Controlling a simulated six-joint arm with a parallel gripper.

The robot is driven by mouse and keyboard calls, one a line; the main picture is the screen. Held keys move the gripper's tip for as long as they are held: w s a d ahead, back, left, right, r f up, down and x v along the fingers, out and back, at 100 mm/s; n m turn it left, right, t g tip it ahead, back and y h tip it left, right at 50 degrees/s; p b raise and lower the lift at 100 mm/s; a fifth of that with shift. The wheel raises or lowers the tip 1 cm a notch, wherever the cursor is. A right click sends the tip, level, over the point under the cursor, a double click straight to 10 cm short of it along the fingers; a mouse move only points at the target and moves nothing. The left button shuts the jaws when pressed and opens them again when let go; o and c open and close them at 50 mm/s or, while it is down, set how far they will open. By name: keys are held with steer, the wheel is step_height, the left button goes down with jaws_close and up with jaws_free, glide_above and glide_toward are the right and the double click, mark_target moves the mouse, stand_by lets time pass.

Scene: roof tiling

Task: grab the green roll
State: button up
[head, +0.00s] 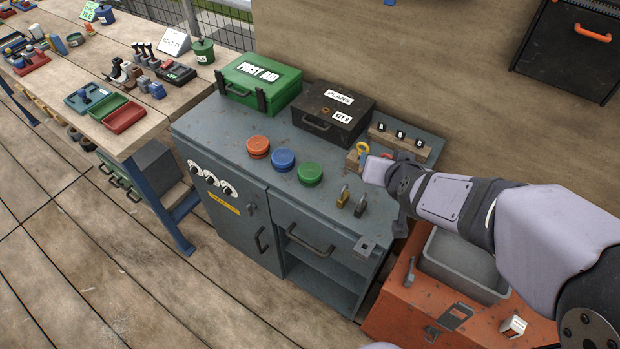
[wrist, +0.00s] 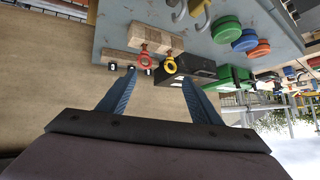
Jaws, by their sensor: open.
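The green roll (head: 310,173) is a short round disc lying flat on the grey cabinet top, at the right end of a row with a blue roll (head: 283,159) and an orange-red roll (head: 258,147). In the wrist view, which is upside down, the green roll (wrist: 226,30) shows at the upper right, beyond the fingertips and off to one side. My gripper (wrist: 159,77) is open, with nothing between its blue fingers. In the head view my arm reaches in from the right to the cabinet's right end, apart from the roll; its fingers are hard to make out there.
A wooden block with red and yellow ring tags (wrist: 145,62) is near my gripper. A green first aid box (head: 262,84) and a black plans box (head: 333,112) stand behind the rolls. The cabinet top's front left is clear.

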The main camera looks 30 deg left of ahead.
steer(key=s+a+t+y+b, duration=0.1)
steer(key=s+a+t+b, duration=0.5)
steer(key=a, duration=1)
steer(key=t+p, duration=0.1)
steer(key=p, duration=0.1)
glide_toward(312, 162)
steer(key=shift+f, duration=0.3)
steer(key=shift+w+a+t+p, duration=0.1)
steer(key=shift+w+a+p, duration=0.15)
steer(key=shift+w, duration=0.25)
steer(key=shift+w+a+t+p, duration=0.15)
steer(key=shift+w+p, duration=0.15)
steer(key=shift+w, duration=0.2)
steer(key=shift+w+a+t+p, duration=0.1)
steer(key=shift+w+a+p, duration=0.15)
steer(key=shift+w, duration=0.25)
steer(key=shift+f+p+x, duration=0.15)
steer(key=shift+p+x, duration=0.2)
steer(key=shift+x, duration=0.65)
steer(key=shift+f+p+x, duration=0.2)
steer(key=shift+p+x, duration=0.1)
steer(key=shift+x, duration=0.7)
steer(key=shift+c, duration=0.4)
steer(key=c, duration=0.8)
